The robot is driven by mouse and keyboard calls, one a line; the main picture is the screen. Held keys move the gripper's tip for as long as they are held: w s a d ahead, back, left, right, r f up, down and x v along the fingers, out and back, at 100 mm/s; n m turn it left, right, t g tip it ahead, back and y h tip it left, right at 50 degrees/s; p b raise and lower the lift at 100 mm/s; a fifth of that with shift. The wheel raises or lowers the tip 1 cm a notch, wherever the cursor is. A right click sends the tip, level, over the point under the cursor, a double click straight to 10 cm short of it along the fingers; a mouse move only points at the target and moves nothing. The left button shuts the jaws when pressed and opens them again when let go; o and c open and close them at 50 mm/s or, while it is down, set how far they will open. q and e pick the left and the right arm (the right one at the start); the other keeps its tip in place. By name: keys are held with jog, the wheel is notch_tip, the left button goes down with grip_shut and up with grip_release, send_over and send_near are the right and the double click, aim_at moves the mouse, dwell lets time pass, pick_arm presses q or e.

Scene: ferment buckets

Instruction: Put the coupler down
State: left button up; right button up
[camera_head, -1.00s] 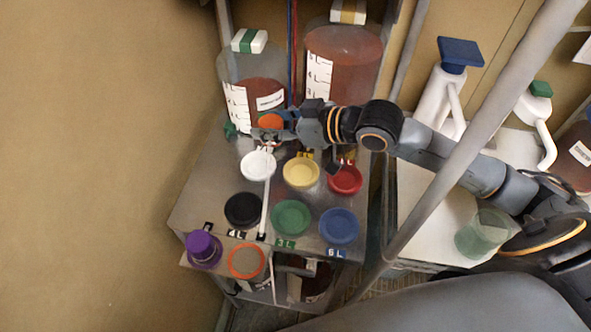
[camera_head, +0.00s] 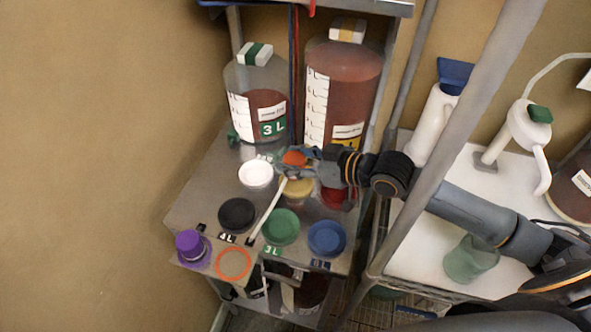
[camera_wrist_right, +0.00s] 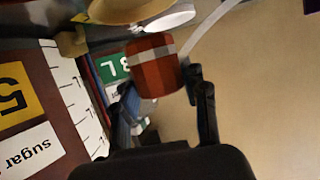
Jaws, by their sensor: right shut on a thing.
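My right gripper (camera_head: 308,163) is shut on an orange-red cylindrical piece, which I take to be the coupler (camera_head: 294,158). A pale tube hangs from it, slanting down to the left across the steel bench top. The coupler is held above the bench, behind the yellow dish (camera_head: 297,190). In the right wrist view the coupler (camera_wrist_right: 151,82) has a pale band and sits between the dark fingers, with a pale tube running off up and right. An orange ring (camera_head: 221,271) lies on the front ledge, left of centre. My left gripper is not in view.
Two buckets of red liquid (camera_head: 262,97) (camera_head: 343,80) stand at the back. White (camera_head: 256,174), black (camera_head: 237,215), green (camera_head: 281,226), blue (camera_head: 327,238) and red (camera_head: 334,196) dishes crowd the bench. A purple-capped item (camera_head: 190,244) stands at the front left corner. A grey post crosses at right.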

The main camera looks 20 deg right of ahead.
jog(key=shift+f, duration=0.35)
jog(key=shift+s+d+f, duration=0.1)
jog(key=shift+f, duration=0.5)
jog(key=shift+s+d+f, duration=0.1)
jog(key=shift+f, duration=0.5)
jog(key=shift+w+a+f, duration=0.1)
jog(key=shift+f, duration=0.2)
jog(key=o, duration=0.8)
jog(key=shift+f, duration=0.15)
jog(key=o, duration=0.5)
